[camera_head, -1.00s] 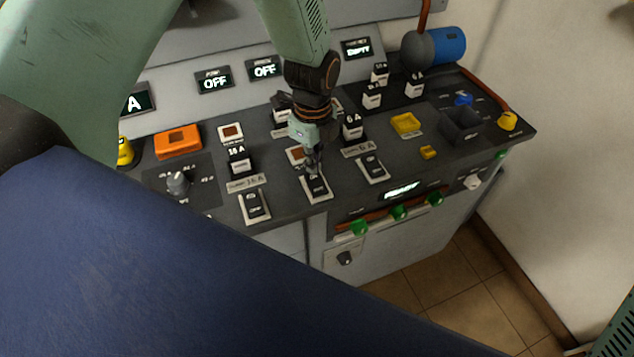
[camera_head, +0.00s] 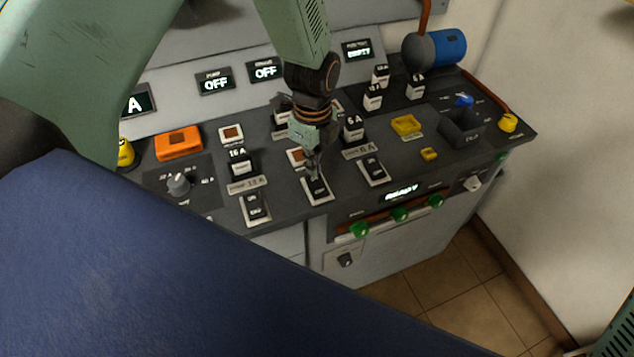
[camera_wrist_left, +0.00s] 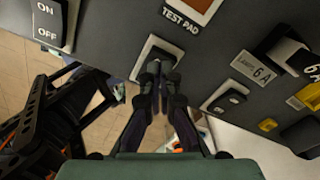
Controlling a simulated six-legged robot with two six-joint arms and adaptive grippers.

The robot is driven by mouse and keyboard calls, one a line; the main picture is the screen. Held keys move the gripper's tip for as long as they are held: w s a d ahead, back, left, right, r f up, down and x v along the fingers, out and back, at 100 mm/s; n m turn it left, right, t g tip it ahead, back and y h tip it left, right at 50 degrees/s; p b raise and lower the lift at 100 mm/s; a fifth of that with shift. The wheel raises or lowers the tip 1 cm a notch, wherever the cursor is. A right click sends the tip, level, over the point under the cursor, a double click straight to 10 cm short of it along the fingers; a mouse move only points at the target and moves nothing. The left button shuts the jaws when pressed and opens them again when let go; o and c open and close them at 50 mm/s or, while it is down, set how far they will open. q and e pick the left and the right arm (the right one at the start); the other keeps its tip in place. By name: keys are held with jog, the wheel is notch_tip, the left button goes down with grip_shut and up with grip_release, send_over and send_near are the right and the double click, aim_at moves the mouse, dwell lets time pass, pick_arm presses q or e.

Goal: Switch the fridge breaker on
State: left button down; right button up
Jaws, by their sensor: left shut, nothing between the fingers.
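My left gripper (camera_head: 314,170) is shut and empty, fingertips down over the upper end of the middle rocker breaker (camera_head: 317,190). In the left wrist view the shut fingertips (camera_wrist_left: 159,75) overlap this breaker's rocker (camera_wrist_left: 158,57); whether they touch it I cannot tell. The name plate of this breaker is hidden behind the gripper. Two OFF displays are lit on the back panel, a left one (camera_head: 215,82) and a right one (camera_head: 265,70); their small titles are hard to read.
Similar rocker breakers stand left (camera_head: 255,209) and right (camera_head: 374,171) of the middle one. The right one is labelled 6 A. An orange block (camera_head: 178,142) and a dark bin (camera_head: 461,125) sit on the panel.

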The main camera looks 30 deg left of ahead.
pick_arm(q)
jog(key=shift+f, duration=0.1)
jog(key=shift+f, duration=0.25)
dwell(0.3)
jog(key=shift+f+b, duration=0.55)
jog(key=shift+f, duration=0.2)
dwell(0.5)
jog(key=shift+r, duration=0.1)
notch_tip(320, 180, up, 7)
jog(key=p, duration=0.6)
jog(key=shift+p, duration=0.35)
dwell(0.3)
